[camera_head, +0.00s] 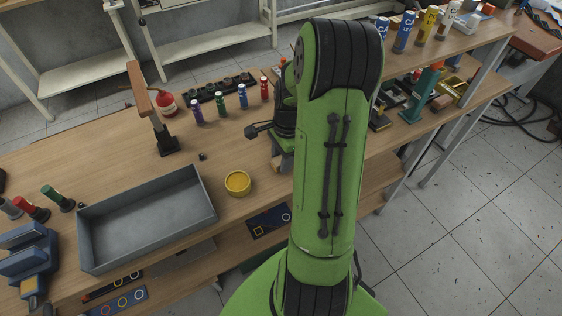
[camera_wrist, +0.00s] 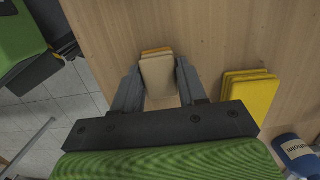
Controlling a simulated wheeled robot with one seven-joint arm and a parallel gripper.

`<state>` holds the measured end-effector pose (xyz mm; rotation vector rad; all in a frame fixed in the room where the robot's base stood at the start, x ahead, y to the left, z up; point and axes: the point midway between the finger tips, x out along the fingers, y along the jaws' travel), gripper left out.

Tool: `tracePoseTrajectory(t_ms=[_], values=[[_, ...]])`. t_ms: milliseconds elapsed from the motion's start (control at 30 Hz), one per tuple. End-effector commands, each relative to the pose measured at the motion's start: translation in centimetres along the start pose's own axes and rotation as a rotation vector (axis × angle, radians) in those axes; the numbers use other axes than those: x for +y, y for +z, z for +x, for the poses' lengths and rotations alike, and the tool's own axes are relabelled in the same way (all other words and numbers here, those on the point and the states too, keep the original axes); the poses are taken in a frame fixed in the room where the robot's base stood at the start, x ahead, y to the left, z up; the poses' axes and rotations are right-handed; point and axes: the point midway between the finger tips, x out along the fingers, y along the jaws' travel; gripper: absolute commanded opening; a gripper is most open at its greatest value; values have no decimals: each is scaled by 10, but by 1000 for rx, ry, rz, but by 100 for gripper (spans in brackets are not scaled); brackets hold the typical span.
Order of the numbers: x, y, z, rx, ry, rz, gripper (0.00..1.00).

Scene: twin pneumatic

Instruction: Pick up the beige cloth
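In the wrist view, a beige cloth (camera_wrist: 158,76) lies on the wooden table, with an orange-yellow edge showing at its far end. My gripper (camera_wrist: 158,70) is over it, with one dark finger on each side. The fingers are spread about as wide as the cloth; I cannot tell whether they touch it. In the head view, my green arm hides the cloth and the gripper.
A stack of yellow cloths (camera_wrist: 248,96) lies right of my gripper, with a blue bottle (camera_wrist: 298,154) nearer the corner. In the head view, a grey tray (camera_head: 150,250), a yellow round container (camera_head: 237,183) and several small cans stand on the bench left of my arm.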

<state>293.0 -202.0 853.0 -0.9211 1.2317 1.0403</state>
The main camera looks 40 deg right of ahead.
Motion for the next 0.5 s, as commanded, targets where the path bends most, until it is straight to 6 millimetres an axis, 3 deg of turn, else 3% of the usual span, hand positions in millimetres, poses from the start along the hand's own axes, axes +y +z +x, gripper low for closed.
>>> tracePoseTrajectory(t_ms=[33, 200, 400, 500], values=[[0, 0, 0, 0, -1, 0, 27], [0, 0, 0, 0, -1, 0, 6], [0, 0, -2, 1, -1, 0, 6], [-1, 2, -18, 3, -4, 0, 6]])
